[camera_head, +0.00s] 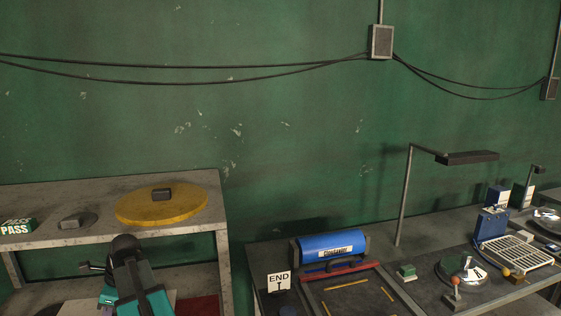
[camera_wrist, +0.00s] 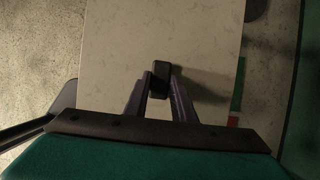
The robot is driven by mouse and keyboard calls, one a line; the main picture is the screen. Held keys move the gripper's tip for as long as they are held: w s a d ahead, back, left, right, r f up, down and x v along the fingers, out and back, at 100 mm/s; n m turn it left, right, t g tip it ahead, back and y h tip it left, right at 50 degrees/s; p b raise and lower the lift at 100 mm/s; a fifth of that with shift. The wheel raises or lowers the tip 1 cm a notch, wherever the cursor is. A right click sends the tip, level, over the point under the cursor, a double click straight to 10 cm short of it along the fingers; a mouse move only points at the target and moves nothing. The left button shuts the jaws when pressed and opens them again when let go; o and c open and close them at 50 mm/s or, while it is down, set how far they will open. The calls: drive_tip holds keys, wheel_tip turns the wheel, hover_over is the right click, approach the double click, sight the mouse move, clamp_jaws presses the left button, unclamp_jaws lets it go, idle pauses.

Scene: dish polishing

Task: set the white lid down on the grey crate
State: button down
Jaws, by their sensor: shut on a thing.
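The white lid (camera_wrist: 125,40) is a flat pale panel that fills the middle of the wrist view. A small dark block-shaped handle (camera_wrist: 161,72) stands on it. My gripper (camera_wrist: 161,84) is shut on that handle, one finger on each side. In the head view a pale strip of the lid (camera_head: 78,308) seems to show at the bottom left, beside my teal arm, which hides most of that area. I cannot make out the grey crate in either view. I cannot tell whether the lid is resting on something or held above it.
A grey shelf (camera_head: 110,235) at the left holds a yellow disc (camera_head: 165,217) with a dark handle, a grey block (camera_head: 75,220) and a green PASS block (camera_head: 16,227). At the right, a workbench (camera_head: 400,235) carries a blue cylinder (camera_head: 330,244) and a lamp (camera_head: 467,158).

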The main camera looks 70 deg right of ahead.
drive_tip(key=shift+a+r+p, duration=0.45)
drive_tip(key=shift+a+r, duration=0.1)
drive_tip(key=shift+r, duration=0.25)
drive_tip(key=shift+w+d+r+p, duration=0.3)
drive_tip(key=shift+w+d+r, duration=0.05)
drive_tip(key=shift+w+r, duration=0.25)
drive_tip(key=shift+w+d+r+p, duration=0.35)
drive_tip(key=shift+w+r, duration=0.1)
drive_tip(key=shift+r, duration=0.1)
drive_tip(key=shift+w+d+r, duration=0.2)
drive_tip(key=shift+d+r, duration=0.15)
drive_tip(key=shift+r, duration=0.15)
drive_tip(key=shift+a+f, duration=0.1)
